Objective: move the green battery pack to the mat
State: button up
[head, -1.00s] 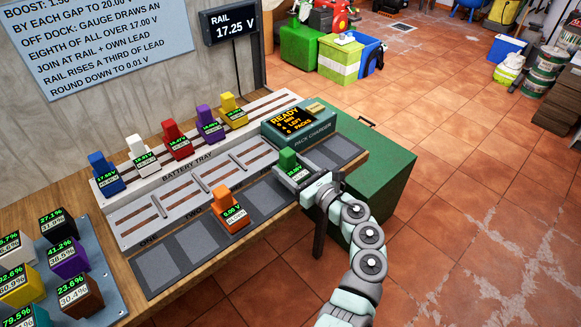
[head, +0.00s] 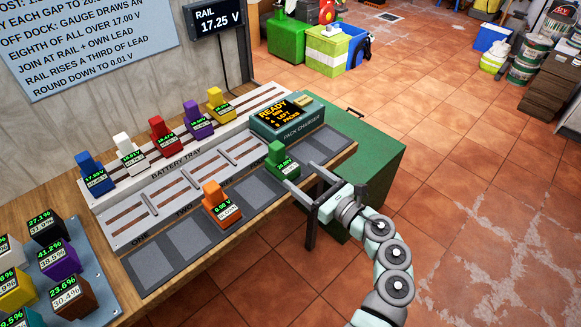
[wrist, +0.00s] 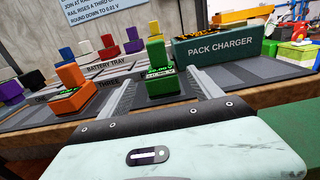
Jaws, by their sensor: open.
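The green battery pack (head: 279,158) stands upright on the dark grey mat (head: 187,241) along the front of the bench, in front of the pack charger (head: 288,117). Its small display is lit in green, but its digits are too small to read surely. My gripper (head: 301,175) is open at the bench's front edge, its fingers pointing at the pack, with nothing held. In the wrist view the pack (wrist: 160,75) stands upright just ahead, between the lines of the two spread fingers.
An orange pack (head: 220,203) stands on the mat to the left, reading 0.00 V. Behind is the battery tray (head: 150,187), with blue, white, red, purple and yellow packs in a row at its back. Several coloured packs stand at lower left. A green cabinet (head: 375,165) adjoins the bench.

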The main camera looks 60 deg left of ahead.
jog(key=shift+v, duration=1.25)
